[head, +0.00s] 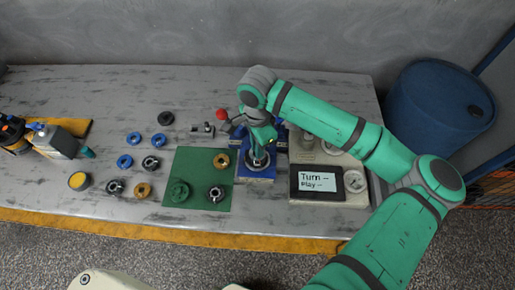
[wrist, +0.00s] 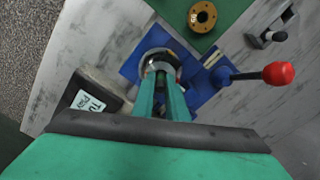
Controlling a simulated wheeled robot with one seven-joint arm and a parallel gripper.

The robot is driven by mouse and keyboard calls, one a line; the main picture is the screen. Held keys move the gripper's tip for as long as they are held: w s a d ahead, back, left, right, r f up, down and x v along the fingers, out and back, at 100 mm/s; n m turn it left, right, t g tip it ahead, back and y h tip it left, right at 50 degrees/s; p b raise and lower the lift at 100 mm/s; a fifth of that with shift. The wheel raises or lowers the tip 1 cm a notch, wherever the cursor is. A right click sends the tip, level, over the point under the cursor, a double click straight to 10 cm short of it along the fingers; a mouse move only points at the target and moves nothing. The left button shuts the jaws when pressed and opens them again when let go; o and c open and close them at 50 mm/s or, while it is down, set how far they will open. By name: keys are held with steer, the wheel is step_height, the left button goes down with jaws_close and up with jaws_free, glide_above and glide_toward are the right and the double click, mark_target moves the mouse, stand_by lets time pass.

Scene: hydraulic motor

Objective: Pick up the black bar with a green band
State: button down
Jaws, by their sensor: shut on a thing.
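My gripper (head: 260,152) points down over the blue fixture (head: 243,172) near the middle of the table. In the wrist view, my gripper (wrist: 161,76) has its two green fingers close together over a round metal ring on the blue base (wrist: 131,67). A narrow dark piece, which I take for the black bar (wrist: 160,82), shows between the fingers. My fingers are shut on it. Its green band cannot be made out, and its lower end is hidden by the fingers and the ring.
A red-knobbed lever (wrist: 278,73) stands beside the blue base. A green mat (head: 205,160) with several round parts lies to the left. A display box (head: 317,184) stands to the right.

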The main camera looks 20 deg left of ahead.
steer(key=shift+r, duration=0.6)
steer(key=s+d+r, duration=0.3)
steer(key=s+r, duration=0.8)
steer(key=s, duration=0.2)
steer(key=shift+s+d+r, duration=0.15)
steer(key=shift+s+r, duration=0.2)
steer(key=shift+r, duration=0.05)
steer(key=shift+w+r, duration=0.1)
steer(key=shift+r, duration=1.6)
